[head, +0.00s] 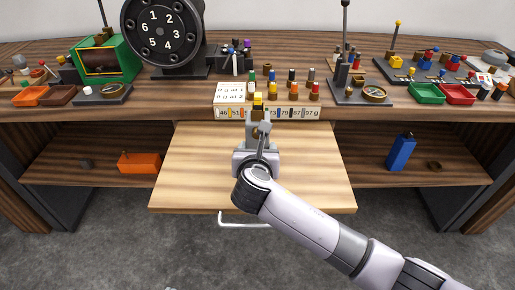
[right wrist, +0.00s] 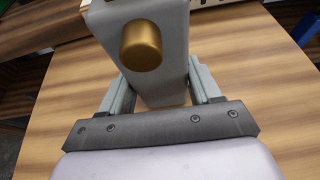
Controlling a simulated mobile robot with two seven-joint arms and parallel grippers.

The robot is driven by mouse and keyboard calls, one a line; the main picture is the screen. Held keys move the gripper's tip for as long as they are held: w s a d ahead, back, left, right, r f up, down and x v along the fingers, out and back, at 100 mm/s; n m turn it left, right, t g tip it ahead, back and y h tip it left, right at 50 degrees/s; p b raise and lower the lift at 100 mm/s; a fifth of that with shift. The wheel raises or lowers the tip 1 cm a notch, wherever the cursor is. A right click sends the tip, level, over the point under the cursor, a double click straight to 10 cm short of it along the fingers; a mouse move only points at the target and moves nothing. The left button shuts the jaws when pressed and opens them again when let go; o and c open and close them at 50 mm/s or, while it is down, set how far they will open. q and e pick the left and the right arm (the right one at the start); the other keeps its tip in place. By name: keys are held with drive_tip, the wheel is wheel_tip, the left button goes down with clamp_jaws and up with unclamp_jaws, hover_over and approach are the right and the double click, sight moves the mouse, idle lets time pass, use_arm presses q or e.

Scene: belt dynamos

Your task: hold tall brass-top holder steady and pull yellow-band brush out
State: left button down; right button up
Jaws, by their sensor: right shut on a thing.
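My right gripper (head: 261,130) is over the pull-out board, in front of the numbered strip. In the right wrist view its two fingers lie on either side of a grey block-shaped body with a round brass knob, which I take to be the tall brass-top holder (right wrist: 163,82). The block stands upright between the fingers. In the head view the hand hides most of it. A yellow-topped piece (head: 258,97) shows just beyond the fingers; I cannot tell whether it is the yellow-band brush. My left gripper is not in view.
The pull-out board (head: 190,170) is otherwise clear. A numbered strip (head: 290,113) with several coloured pegs stands behind the gripper. A black numbered dial (head: 163,32) and green box (head: 107,60) stand left; red (head: 458,94) and green trays (head: 426,93) lie right. A blue block (head: 400,152) is on the lower shelf.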

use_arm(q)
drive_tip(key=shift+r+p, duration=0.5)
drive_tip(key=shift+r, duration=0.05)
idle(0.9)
